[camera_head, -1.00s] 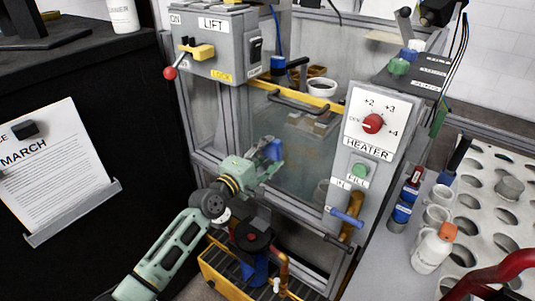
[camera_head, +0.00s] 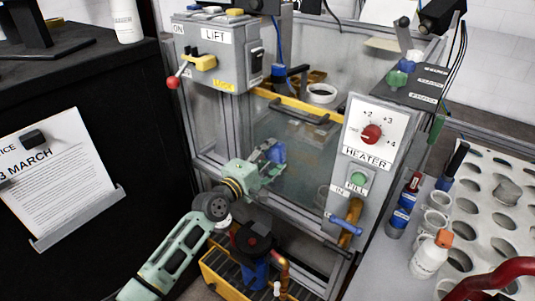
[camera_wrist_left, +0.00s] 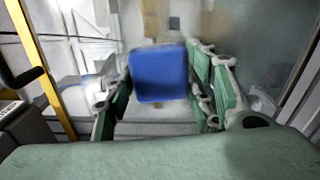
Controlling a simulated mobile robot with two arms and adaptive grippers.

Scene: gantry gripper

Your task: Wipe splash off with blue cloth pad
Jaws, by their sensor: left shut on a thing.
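My left gripper (camera_head: 270,161) is shut on the blue cloth pad (camera_head: 277,153) and holds it at the clear front panel (camera_head: 300,140) of the machine. In the left wrist view the blue pad (camera_wrist_left: 158,74) sits between the green and grey fingers of the left gripper (camera_wrist_left: 158,95). Whether the pad touches the panel I cannot tell. A faint brownish smear may show on the panel, but I cannot clearly make out the splash. My right gripper is not in view; a red curved part shows at the bottom right.
The LIFT box (camera_head: 217,50) with a red-knobbed lever stands upper left of the panel. The HEATER panel (camera_head: 371,130) with a red dial is to its right. A panel handle (camera_head: 305,112) sticks out above. A yellow-edged tray and pump (camera_head: 252,250) sit below.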

